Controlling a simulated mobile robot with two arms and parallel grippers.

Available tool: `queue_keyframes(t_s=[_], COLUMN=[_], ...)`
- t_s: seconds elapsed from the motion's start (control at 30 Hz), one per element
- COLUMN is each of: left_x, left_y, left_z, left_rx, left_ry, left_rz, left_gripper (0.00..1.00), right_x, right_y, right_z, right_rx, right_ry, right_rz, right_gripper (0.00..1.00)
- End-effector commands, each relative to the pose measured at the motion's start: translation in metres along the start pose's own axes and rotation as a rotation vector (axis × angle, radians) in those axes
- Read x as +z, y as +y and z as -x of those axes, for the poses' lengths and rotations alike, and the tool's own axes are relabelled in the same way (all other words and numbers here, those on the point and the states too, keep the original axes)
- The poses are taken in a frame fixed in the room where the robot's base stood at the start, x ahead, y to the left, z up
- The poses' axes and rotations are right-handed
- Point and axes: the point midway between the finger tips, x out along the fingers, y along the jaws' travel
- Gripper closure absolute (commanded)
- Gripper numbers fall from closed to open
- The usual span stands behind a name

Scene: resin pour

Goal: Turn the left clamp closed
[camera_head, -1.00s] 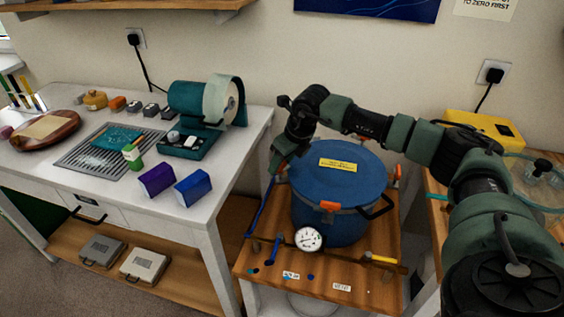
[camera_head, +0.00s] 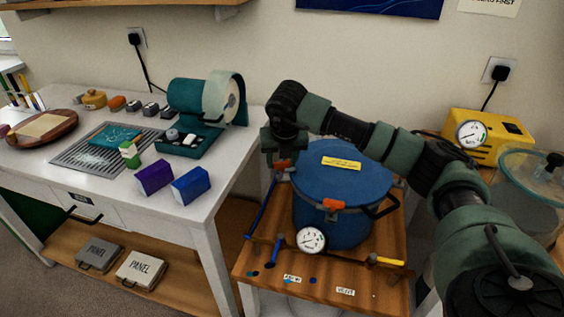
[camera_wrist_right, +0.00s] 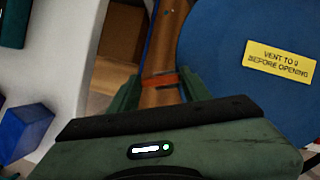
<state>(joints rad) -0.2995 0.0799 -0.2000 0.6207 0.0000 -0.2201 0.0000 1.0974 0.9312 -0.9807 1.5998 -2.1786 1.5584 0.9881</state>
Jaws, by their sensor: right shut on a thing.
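The blue pressure pot (camera_head: 343,190) stands on the wooden stand, its lid on and a yellow label on top. The left clamp (camera_head: 283,163) is a small orange piece at the lid's left edge, partly hidden by my gripper. My right gripper (camera_head: 275,160) is at this clamp, pointing down. In the right wrist view the orange clamp (camera_wrist_right: 160,80) lies between the two fingers of my right gripper (camera_wrist_right: 158,86), which is shut on it. The front clamp (camera_head: 333,204) is also orange. My left gripper is not in view.
The white workbench (camera_head: 100,190) with purple and blue boxes stands close to the left. A yellow pump (camera_head: 490,130) is at the right.

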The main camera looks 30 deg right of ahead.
Motion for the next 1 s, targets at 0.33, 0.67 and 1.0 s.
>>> queue_keyframes(t_s=[0.33,0.67,1.0], left_x=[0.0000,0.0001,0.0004], left_y=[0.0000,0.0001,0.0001], left_z=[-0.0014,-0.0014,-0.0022], left_rx=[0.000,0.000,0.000], left_ry=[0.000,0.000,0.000], left_rz=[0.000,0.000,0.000], left_gripper=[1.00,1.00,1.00], right_x=[0.0014,0.0011,0.0006], right_y=[0.0002,0.0002,0.0003], right_z=[0.0012,0.0009,0.0036], right_rx=[-0.009,-0.009,-0.009], right_ry=[-0.002,-0.002,-0.001], right_rz=[-0.028,-0.026,-0.024], right_gripper=[0.93,0.31,0.31])
